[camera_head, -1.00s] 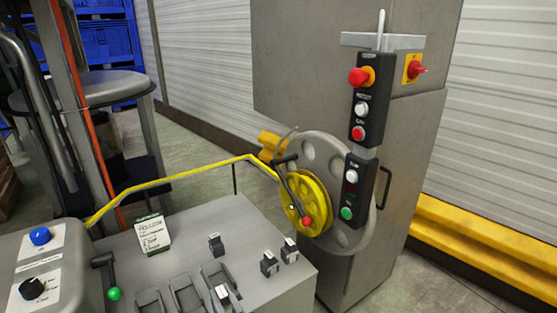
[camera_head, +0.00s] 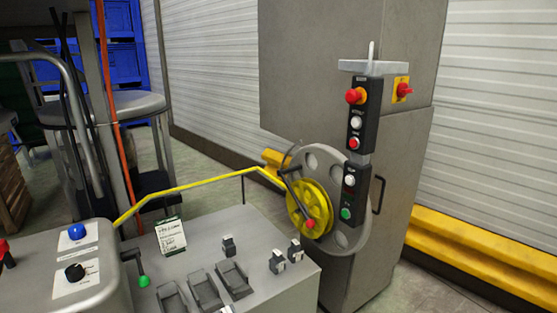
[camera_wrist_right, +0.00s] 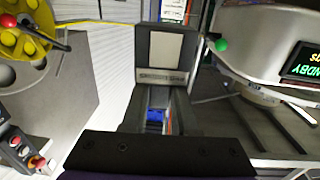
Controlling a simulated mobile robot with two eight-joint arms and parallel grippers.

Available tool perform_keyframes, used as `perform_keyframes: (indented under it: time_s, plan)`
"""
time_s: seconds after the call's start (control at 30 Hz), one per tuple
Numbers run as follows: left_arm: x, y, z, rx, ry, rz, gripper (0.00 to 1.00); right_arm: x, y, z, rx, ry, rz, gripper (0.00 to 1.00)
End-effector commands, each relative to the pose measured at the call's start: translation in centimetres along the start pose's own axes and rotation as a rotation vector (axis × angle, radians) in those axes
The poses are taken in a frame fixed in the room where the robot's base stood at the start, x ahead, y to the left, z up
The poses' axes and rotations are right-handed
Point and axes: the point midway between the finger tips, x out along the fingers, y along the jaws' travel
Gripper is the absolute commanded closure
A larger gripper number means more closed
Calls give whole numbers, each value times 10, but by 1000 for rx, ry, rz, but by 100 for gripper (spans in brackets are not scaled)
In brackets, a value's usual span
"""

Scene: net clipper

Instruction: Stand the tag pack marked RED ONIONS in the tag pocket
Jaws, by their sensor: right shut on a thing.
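My right gripper (camera_wrist_right: 165,60) shows in the right wrist view as a grey block with a pale panel, pointing up the picture. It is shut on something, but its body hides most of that. A narrow strip with white, red and green (camera_wrist_right: 175,10) shows just past its tip; I cannot tell whether this is the tag pack or background. No RED ONIONS lettering can be read. I cannot make out the tag pocket in either view. Neither gripper shows in the head view.
A grey console (camera_head: 215,262) with levers and switches fills the lower head view. Behind are a yellow reel (camera_head: 309,208), a bent yellow rail (camera_head: 190,184), a button column (camera_head: 357,140) and a grey cabinet (camera_head: 400,150).

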Motion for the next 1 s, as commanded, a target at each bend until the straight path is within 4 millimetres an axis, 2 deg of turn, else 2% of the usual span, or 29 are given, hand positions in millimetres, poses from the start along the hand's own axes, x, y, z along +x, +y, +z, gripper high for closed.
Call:
perform_keyframes:
  time_s: [0.03,0.17,0.27,0.37,0.47,0.6,0.7,0.83,1.0]
  plan:
    - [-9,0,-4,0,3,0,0,1,10,-8,-1,0,19,100]
    - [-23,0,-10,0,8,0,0,4,39,-19,-2,-2,68,100]
    - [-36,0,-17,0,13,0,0,6,68,-29,-3,-4,117,100]
    - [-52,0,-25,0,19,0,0,7,106,-43,-4,-6,181,100]
    - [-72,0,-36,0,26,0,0,6,154,-59,-3,-8,259,100]
    - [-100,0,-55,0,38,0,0,-2,228,-85,-1,-6,377,100]
    - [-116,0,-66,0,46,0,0,-9,270,-101,-1,-4,445,100]
    - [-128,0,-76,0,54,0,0,-18,308,-114,0,-1,503,100]
    - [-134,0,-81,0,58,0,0,-23,328,-120,3,2,536,100]
